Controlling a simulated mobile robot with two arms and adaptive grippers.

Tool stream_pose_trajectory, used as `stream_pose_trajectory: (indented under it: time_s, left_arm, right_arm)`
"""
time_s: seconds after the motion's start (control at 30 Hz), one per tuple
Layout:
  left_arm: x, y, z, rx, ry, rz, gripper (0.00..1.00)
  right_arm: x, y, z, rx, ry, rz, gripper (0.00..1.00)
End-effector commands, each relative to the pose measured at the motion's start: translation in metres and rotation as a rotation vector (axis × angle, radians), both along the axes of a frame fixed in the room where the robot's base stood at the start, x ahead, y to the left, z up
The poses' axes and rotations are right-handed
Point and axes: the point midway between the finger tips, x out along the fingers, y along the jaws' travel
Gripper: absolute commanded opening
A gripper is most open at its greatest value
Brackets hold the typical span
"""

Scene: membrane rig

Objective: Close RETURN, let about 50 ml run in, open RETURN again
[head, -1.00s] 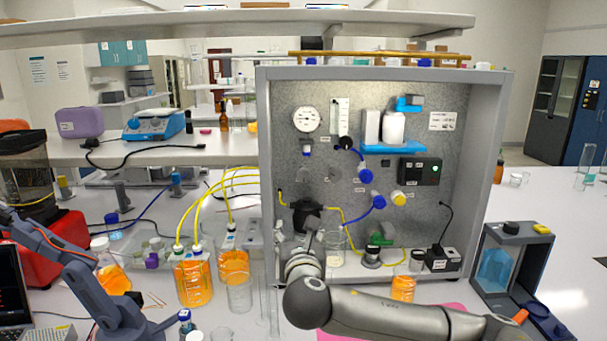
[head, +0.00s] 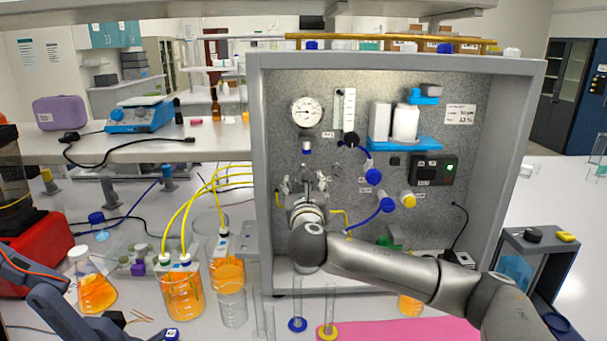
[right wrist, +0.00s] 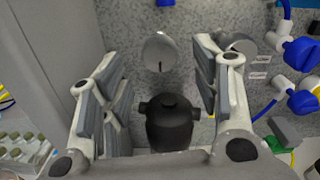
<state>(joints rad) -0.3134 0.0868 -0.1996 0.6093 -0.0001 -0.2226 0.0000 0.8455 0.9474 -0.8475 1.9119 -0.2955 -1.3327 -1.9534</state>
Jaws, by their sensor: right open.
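My right gripper (head: 304,182) is raised in front of the left part of the grey panel (head: 330,105). In the right wrist view it is open (right wrist: 158,62), with a grey rounded knob (right wrist: 160,52) between the fingertips and a black pump-like body (right wrist: 172,125) below; I see no contact. Blue valve handles (head: 373,176) and a yellow one (head: 408,199) are on the panel to the right; blue handles also show in the right wrist view (right wrist: 302,52). I cannot read which is RETURN. My left gripper is not in view.
A pink mat (head: 440,331) lies at the front right.

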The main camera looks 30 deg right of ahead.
Motion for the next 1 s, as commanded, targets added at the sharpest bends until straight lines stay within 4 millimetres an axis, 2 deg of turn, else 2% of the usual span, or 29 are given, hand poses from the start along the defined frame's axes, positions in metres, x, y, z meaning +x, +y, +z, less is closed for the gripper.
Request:
stream_pose_trajectory:
  time_s: [0.17,0.3,0.43,0.73,0.77,1.0]
  left_arm:
    - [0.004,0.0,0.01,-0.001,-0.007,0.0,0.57]
    - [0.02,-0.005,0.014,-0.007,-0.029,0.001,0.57]
    - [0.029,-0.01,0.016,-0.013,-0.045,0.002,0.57]
    - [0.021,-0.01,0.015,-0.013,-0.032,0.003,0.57]
    - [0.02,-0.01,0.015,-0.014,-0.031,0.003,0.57]
    - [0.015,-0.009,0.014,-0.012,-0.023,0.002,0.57]
  right_arm:
    - [0.023,-0.014,0.002,0.001,0.0,-0.002,0.57]
    - [0.035,-0.021,0.001,0.0,0.0,-0.001,0.57]
    - [0.04,-0.024,0.001,0.0,-0.002,-0.001,0.57]
    - [0.042,-0.025,0.0,0.0,-0.001,0.001,0.57]
    - [0.042,-0.025,0.0,0.0,-0.001,0.001,0.56]
    - [0.042,-0.025,0.0,0.001,0.0,0.001,0.25]
